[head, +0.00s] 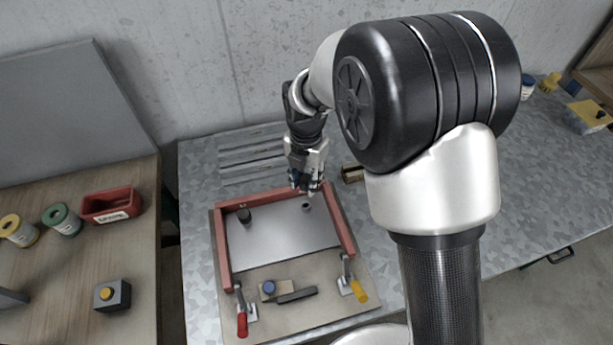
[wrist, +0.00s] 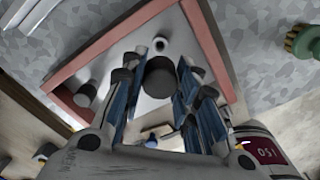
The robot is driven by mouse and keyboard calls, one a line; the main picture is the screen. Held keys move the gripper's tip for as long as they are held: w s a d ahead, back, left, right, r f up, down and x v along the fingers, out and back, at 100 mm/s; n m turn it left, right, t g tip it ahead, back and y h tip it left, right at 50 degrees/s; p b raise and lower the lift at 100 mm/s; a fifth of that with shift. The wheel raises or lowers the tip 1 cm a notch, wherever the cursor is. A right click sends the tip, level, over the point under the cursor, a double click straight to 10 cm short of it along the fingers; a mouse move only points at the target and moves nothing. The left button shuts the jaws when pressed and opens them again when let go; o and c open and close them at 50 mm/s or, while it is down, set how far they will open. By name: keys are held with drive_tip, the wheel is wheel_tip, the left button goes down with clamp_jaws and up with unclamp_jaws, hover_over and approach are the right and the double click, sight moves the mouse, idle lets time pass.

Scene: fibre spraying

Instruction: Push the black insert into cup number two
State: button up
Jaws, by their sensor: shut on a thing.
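My gripper (wrist: 158,88) is shut on the black insert (wrist: 160,76), a dark round piece between its blue-faced fingers. In the head view my gripper (head: 307,187) hangs over the far edge of the red-framed fixture, and the insert cannot be made out there. A small grey cup with a dark opening (wrist: 160,44) stands on the plate just beyond the insert in the wrist view; it also shows in the head view (head: 307,207). A dark cylinder (head: 244,216) stands in the plate's far left corner, also in the wrist view (wrist: 85,95). No cup numbers are readable.
A red frame (head: 224,249) borders the grey plate (head: 285,243) on three sides. Clamps with a red handle (head: 242,325) and a yellow handle (head: 358,291) stand in front. A dark bar (head: 297,296) lies between them. A red bin (head: 111,205) and spools are on the left table.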

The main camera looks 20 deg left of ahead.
sight(306, 178)
drive_tip(key=shift+f+b, duration=1.75)
drive_tip(key=shift+f, duration=1.15)
drive_tip(key=shift+f+b, duration=0.85)
drive_tip(key=shift+f, duration=0.8)
drive_tip(key=o, duration=1.1)
drive_tip(key=shift+o, duration=0.2)
wheel_tip(306, 178, up, 12)
drive_tip(key=shift+r, duration=0.1)
